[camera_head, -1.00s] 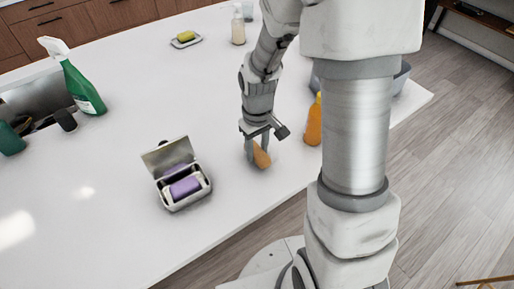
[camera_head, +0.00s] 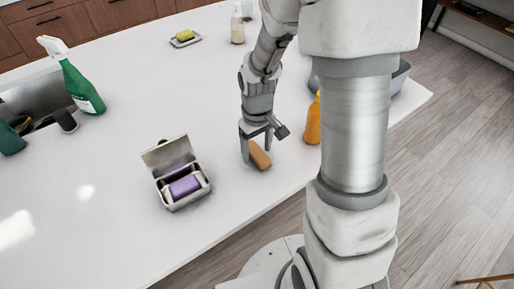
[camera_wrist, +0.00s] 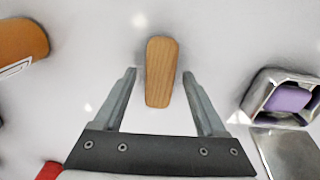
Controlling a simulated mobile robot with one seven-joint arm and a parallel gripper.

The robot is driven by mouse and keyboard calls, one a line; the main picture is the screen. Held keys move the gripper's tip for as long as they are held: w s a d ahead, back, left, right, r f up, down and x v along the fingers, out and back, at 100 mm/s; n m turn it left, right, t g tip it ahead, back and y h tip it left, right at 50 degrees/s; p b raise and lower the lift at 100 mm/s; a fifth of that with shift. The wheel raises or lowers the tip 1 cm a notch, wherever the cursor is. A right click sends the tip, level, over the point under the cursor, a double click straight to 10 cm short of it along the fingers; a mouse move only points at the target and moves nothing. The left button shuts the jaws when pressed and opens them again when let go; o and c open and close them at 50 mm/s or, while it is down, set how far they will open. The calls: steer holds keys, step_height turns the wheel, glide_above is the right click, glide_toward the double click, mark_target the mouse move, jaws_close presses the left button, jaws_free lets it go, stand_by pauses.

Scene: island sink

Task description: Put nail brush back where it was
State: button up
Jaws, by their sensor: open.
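The nail brush (camera_head: 260,155), a small block with a wooden back, lies on the white island top. It also shows in the wrist view (camera_wrist: 161,72), wood side up, with its near end between the fingertips. My gripper (camera_head: 258,150) is open over it; in the wrist view my gripper (camera_wrist: 158,78) has one finger on each side of the brush, with a gap to both. The bristles are hidden.
An open metal tin (camera_head: 184,188) with a purple bar stands left of the brush. An orange bottle (camera_head: 313,122) stands close on the right. A green spray bottle (camera_head: 80,85) is by the sink, and a soap dish (camera_head: 186,41) is farther back. The counter between is clear.

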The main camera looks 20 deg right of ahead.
mark_target(257, 153)
step_height(257, 153, up, 12)
steer(key=p, duration=0.1)
steer(key=s+r+m+t, duration=0.3)
steer(key=s+r+t, duration=0.2)
steer(key=s+r, duration=0.7)
steer(key=shift+s+r+m+t, duration=0.3)
steer(key=shift+s, duration=0.6)
